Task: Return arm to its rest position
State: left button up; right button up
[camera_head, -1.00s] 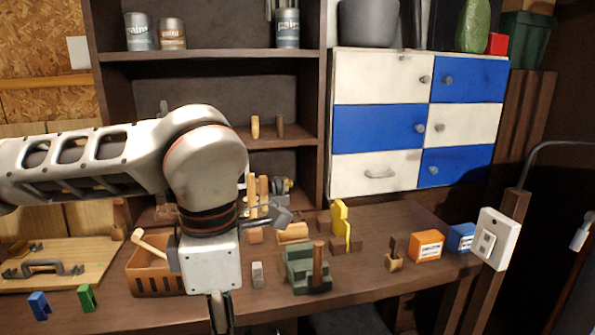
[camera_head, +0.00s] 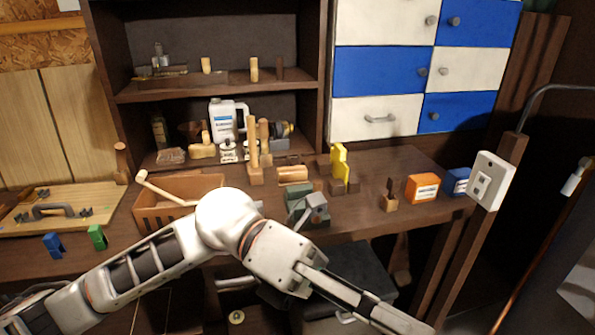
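My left arm comes in from the lower left and bends at a white joint in front of the workbench. My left gripper (camera_head: 400,318) points down to the lower right, in front of the bench's front edge. Its long grey fingers run to the bottom edge of the picture. No held object shows, but I cannot tell whether the fingers are apart or together. My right gripper is not in view.
The workbench (camera_head: 350,218) holds a brown crate (camera_head: 153,218), a green vise (camera_head: 298,203), an orange box (camera_head: 422,188) and a blue box (camera_head: 457,182). A dark object (camera_head: 345,270) lies below the bench. A white socket box (camera_head: 490,181) stands on a post at the right.

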pick_arm(q)
jog(key=w+a+r+n+t+h, duration=0.2)
jog(key=w+a+n+t+h, duration=0.1)
jog(key=w+n+t+h, duration=1.1)
jog(key=w+a+f+n+t+y, duration=0.45)
jog(key=f+n+t+y, duration=0.3)
jog(key=n, duration=0.25)
jog(key=w+a+f+n+t+y, duration=0.4)
jog(key=a+f+n+t+y, duration=0.15)
jog(key=f+n, duration=0.35)
jog(key=s+a+f+n+y, duration=0.1)
jog(key=a+f+n+y, duration=0.2)
jog(key=f, duration=0.3)
jog(key=s+a+f+n+g+y, duration=0.1)
jog(key=a+f+n+y, duration=0.2)
jog(key=f, duration=0.4)
jog(key=s+a+f+n+y, duration=0.2)
jog(key=a+f+n+y, duration=0.15)
jog(key=f, duration=0.25)
jog(key=s+a+f+n+g+y, duration=0.1)
jog(key=s+a+f+g, duration=0.1)
jog(key=s+a+f, duration=0.2)
jog(key=s+a+f+n+g+y, duration=0.2)
jog(key=s+f, duration=0.6)
jog(key=f, duration=0.4)
jog(key=shift+s+a+g, duration=0.35)
jog(key=shift+a+g, duration=0.15)
jog(key=shift+a, duration=0.45)
